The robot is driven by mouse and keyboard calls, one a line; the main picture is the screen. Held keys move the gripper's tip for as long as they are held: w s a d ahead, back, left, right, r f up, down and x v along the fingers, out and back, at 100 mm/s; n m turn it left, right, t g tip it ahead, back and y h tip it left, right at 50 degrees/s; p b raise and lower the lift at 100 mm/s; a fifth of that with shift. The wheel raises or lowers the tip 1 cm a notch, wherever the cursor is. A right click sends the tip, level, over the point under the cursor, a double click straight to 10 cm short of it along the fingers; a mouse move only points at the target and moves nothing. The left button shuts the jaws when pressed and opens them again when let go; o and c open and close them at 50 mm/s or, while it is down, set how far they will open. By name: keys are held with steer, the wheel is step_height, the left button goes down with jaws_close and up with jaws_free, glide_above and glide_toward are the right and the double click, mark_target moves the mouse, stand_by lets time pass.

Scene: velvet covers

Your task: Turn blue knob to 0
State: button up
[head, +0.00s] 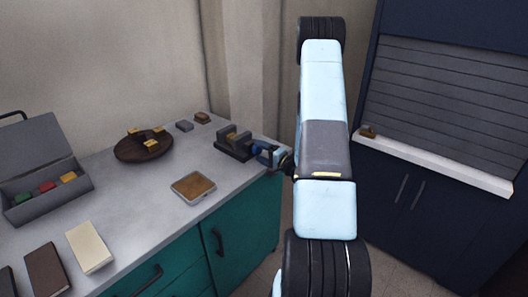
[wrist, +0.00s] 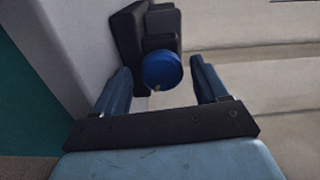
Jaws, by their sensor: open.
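The blue knob (wrist: 161,70) shows in the wrist view as a round face on the end of a dark grey device. A small pale mark sits at its lower edge; no numbers can be read. My gripper (wrist: 163,78) is open, with one blue finger to the left of the knob and one to the right. Gaps show between the knob and both fingers. In the head view the dark device (head: 233,142) stands at the counter's right end, and my gripper (head: 266,153) is at its right side. The knob cannot be told apart from my fingers there.
The grey counter (head: 150,205) holds a brown-topped square tile (head: 193,187), a round wooden tray (head: 143,147) with yellow blocks, and an open grey box (head: 45,190) at left. Books lie at the front left. A dark shuttered cabinet (head: 440,120) stands at right.

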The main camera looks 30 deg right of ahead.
steer(key=v, duration=1.3)
steer(key=shift+s, duration=0.1)
